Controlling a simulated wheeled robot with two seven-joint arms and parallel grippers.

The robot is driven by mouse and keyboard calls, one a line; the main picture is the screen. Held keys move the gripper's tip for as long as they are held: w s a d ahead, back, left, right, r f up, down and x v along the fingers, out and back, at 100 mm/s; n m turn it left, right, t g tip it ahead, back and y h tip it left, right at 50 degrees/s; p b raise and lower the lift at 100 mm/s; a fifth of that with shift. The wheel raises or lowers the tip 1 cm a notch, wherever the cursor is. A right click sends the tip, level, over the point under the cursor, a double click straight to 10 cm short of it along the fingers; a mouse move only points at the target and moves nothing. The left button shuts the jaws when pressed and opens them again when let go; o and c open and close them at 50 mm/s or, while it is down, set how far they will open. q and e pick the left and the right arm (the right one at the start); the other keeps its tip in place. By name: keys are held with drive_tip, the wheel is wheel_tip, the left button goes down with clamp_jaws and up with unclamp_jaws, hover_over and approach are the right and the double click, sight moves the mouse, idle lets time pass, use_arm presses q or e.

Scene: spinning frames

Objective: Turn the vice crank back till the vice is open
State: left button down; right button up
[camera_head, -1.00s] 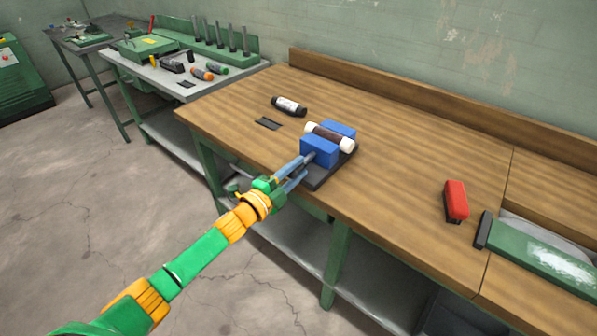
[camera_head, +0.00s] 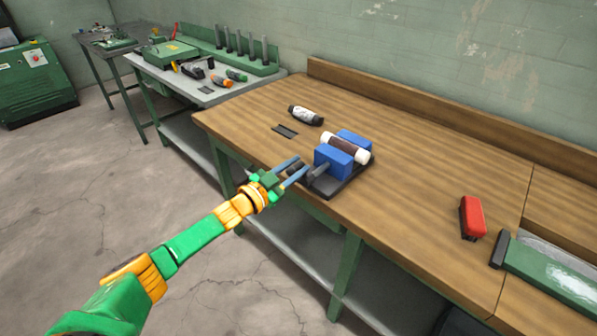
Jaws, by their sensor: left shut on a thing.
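The vice has two blue jaws (camera_head: 333,161) on a dark base plate (camera_head: 350,183) near the front edge of the wooden bench. A brown roller with white ends (camera_head: 345,148) lies between the jaws; I cannot tell whether both jaws touch it. A grey screw (camera_head: 319,170) comes out of the front jaw towards the crank (camera_head: 296,174). My left gripper (camera_head: 294,171) is at the bench's front edge, its blue fingers around the dark crank and shut on it. The fingers partly hide the crank. My right gripper does not show.
A red block-shaped thing (camera_head: 473,216) and a green tool (camera_head: 550,268) are at the right. The middle of the wooden bench (camera_head: 420,170) is clear.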

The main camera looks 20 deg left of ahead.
use_arm(q)
drive_tip(key=n+b, duration=0.1)
drive_tip(key=n, duration=0.1)
drive_tip(key=a+f+n+b, duration=0.1)
drive_tip(key=n, duration=0.1)
drive_tip(key=a+n+b, duration=0.1)
drive_tip(key=n, duration=0.1)
drive_tip(key=shift+w+a+f, duration=0.2)
drive_tip(key=shift+w+f, duration=0.1)
drive_tip(key=shift+w, duration=0.1)
drive_tip(key=shift+w+a+f+n+b, duration=0.15)
drive_tip(key=shift+f+n+b, duration=0.4)
drive_tip(key=shift+n, duration=0.65)
drive_tip(key=shift+a+f+n+b, duration=0.35)
drive_tip(key=shift+n+b, duration=0.25)
drive_tip(key=shift+n, duration=0.6)
drive_tip(key=shift+w+a+f+n+b, duration=0.15)
drive_tip(key=shift+f+n+b, duration=0.4)
drive_tip(key=shift+n, duration=0.65)
